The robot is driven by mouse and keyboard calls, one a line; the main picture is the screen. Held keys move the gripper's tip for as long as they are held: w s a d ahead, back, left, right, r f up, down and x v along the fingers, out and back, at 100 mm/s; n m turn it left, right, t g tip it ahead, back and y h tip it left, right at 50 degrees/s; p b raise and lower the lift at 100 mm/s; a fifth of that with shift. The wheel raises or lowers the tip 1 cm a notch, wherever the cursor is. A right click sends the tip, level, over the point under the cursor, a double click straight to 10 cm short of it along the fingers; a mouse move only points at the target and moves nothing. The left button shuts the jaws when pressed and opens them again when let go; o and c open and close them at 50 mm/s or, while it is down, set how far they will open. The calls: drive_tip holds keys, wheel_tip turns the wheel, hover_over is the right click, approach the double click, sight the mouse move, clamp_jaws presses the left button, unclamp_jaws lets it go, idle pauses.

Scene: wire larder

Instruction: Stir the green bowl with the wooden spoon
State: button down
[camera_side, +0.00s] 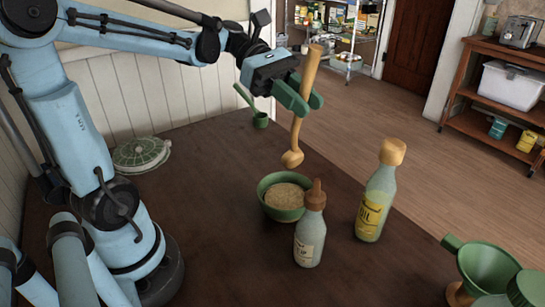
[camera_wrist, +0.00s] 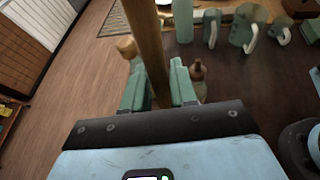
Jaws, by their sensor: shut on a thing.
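The wooden spoon (camera_side: 297,125) is held upright, slightly tilted, in my gripper (camera_side: 300,95), which is shut on its handle. In the wrist view the spoon's handle (camera_wrist: 147,50) stands between the two green fingers of my gripper (camera_wrist: 158,85). The spoon's bowl end hangs in the air just above the green bowl (camera_side: 268,206), apart from it. The green bowl stands on the dark table and holds a tan, grainy filling. The green bowl cannot be made out in the wrist view.
A small bottle with a brown top (camera_side: 310,228) stands close to the green bowl's right front. An oil bottle (camera_side: 377,192) stands further right. A green funnel (camera_side: 486,264) is at the front right.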

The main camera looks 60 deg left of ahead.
idle(0.3)
drive_tip(key=d+f+y, duration=0.1)
drive_tip(key=d+y, duration=0.4)
drive_tip(key=d, duration=0.1)
drive_tip(key=shift+f+m, duration=0.2)
drive_tip(key=shift+m, duration=0.1)
drive_tip(key=shift+d, duration=0.15)
drive_tip(key=d+f+y, duration=0.4)
drive_tip(key=y, duration=0.1)
drive_tip(key=shift+d+m+g, duration=0.15)
drive_tip(key=shift+m+g, duration=0.15)
